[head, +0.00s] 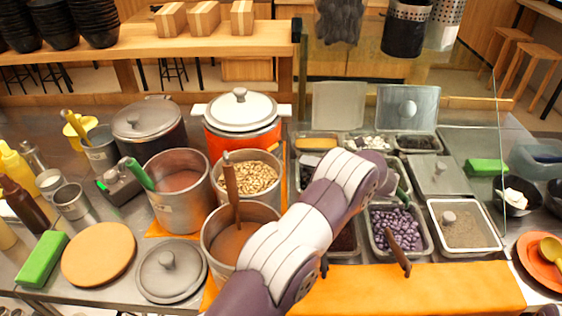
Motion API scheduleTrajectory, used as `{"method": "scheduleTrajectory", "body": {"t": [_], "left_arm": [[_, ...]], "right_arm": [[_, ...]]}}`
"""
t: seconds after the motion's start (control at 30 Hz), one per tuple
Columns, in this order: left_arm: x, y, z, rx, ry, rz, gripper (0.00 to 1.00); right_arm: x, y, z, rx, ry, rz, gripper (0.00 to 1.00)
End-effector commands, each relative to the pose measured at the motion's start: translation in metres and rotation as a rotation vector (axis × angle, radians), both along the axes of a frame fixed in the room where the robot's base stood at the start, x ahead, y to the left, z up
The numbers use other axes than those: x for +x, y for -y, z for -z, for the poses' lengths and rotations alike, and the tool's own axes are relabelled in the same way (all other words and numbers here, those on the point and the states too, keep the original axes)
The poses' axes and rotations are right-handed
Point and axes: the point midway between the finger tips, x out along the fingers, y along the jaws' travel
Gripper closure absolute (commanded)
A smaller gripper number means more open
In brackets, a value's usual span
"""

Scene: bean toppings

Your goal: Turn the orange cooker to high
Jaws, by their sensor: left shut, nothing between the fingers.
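The orange cooker (216,143) stands at the back, left of centre. It has a white rim and side handles and a pale lid (240,108) with a round knob. Its lower front is hidden behind the metal pots, and I see no control or setting on it. My left arm crosses the middle from the bottom edge towards the upper right. My left gripper (399,187) is at its far end, over the topping trays, right of the cooker and apart from it. It is shut and holds nothing; the arm partly hides it. My right gripper is not in view.
Metal pots of red-brown soup (178,216), peanuts (247,205) and brown liquid (212,245) crowd the cooker's front. A dark lidded pot (150,148) stands left of it. Topping trays with purple beans (397,232) lie right. A glass screen rises behind the trays.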

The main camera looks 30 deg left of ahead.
Motion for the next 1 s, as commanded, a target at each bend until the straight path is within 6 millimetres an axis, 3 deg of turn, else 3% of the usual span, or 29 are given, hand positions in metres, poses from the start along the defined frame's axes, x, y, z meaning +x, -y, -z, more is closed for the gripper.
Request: {"method": "scheduleTrajectory", "body": {"t": [0.03, 0.33, 0.6, 0.7, 0.73, 0.83, 1.0], "left_arm": [[0.000, 0.000, -0.016, 0.011, -0.183, 0.051, 1.00], [-0.005, 0.002, -0.030, 0.143, -1.547, 0.417, 1.00], [-0.016, 0.004, -0.026, 0.300, -2.644, 0.663, 1.00], [-0.023, 0.004, -0.012, 0.342, -2.992, 0.723, 1.00], [-0.025, 0.005, -0.008, -0.338, 2.997, -0.716, 1.00], [-0.031, 0.005, 0.000, -0.305, 2.802, -0.652, 1.00], [-0.034, 0.001, 0.005, -0.282, 2.665, -0.610, 1.00]], "right_arm": [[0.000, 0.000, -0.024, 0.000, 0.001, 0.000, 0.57], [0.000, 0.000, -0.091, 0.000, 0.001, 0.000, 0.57], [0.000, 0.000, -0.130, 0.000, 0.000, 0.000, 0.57], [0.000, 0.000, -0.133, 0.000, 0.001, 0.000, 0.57], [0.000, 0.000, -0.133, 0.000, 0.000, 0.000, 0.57], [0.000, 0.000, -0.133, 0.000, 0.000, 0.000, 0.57], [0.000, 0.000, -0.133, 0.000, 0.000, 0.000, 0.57]]}}
